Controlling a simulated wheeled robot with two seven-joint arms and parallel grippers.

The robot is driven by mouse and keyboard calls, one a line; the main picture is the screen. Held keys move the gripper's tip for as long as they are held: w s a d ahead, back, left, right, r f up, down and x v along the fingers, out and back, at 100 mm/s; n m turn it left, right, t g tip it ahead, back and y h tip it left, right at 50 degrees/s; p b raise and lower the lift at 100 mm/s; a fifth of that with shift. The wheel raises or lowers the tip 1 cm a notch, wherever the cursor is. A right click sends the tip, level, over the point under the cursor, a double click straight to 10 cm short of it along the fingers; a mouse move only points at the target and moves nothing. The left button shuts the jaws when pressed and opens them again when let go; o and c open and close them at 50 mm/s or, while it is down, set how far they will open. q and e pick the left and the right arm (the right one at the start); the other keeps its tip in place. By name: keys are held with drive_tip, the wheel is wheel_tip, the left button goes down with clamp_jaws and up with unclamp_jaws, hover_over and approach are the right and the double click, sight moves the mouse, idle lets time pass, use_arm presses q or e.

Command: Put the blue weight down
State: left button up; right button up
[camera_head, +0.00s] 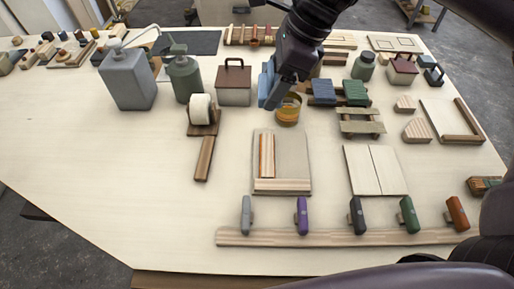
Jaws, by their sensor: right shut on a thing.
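My right gripper (276,97) reaches in from the top of the head view and is shut on a blue thing, which looks like the blue weight (264,84). The gripper hides part of it. The weight is seen at the gripper's left side, just right of a brown-topped box with a handle (233,84). A round tin with a yellow-brown band (288,109) stands just below the fingers. I cannot tell whether the weight touches the table. My left gripper is not in view.
A blue slatted block (322,91) and a green one (355,92) stand right of the gripper. A grey pump bottle (128,79) and green bottle (184,77) stand left. The pale tabletop (90,170) is clear at front left. Several coloured handles line a front rail (330,238).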

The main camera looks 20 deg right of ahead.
wheel_tip(320, 180, down, 6)
drive_tip(key=b, duration=0.3)
hover_over(264, 153)
drive_tip(key=d, duration=0.1)
drive_tip(key=f, duration=0.8)
drive_tip(key=shift+s+d+f, duration=0.1)
drive_tip(key=shift+s+d, duration=0.1)
drive_tip(key=shift+s, duration=0.05)
drive_tip(key=shift+f, duration=2.2)
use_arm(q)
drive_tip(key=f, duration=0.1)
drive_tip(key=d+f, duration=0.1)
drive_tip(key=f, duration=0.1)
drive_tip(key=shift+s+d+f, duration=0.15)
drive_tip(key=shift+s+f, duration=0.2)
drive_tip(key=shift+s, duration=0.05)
use_arm(e)
drive_tip(key=shift+w, duration=0.1)
use_arm(q)
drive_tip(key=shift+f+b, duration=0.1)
drive_tip(key=shift+b, duration=0.2)
use_arm(e)
drive_tip(key=shift+f, duration=0.1)
